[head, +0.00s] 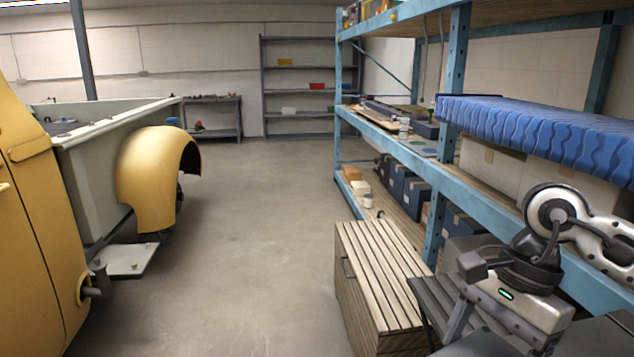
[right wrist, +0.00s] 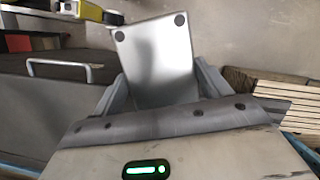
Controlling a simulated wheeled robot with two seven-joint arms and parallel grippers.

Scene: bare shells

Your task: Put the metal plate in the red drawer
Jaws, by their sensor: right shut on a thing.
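The metal plate (right wrist: 155,60) is a flat grey sheet with dark round spots near its corners. In the right wrist view it stands out between the two fingers of my right gripper (right wrist: 163,82), which is shut on it. In the head view my right arm comes in at the lower right, above a dark slatted surface beside the blue shelving. I cannot clearly tell the plate from the arm there. My left gripper is not in view.
Blue shelving (head: 447,172) with boxes runs along the right. A wooden slatted crate (head: 366,270) stands on the floor before it. A yellow truck (head: 30,220) with a rounded fender (head: 150,175) is at the left. The concrete floor between is clear.

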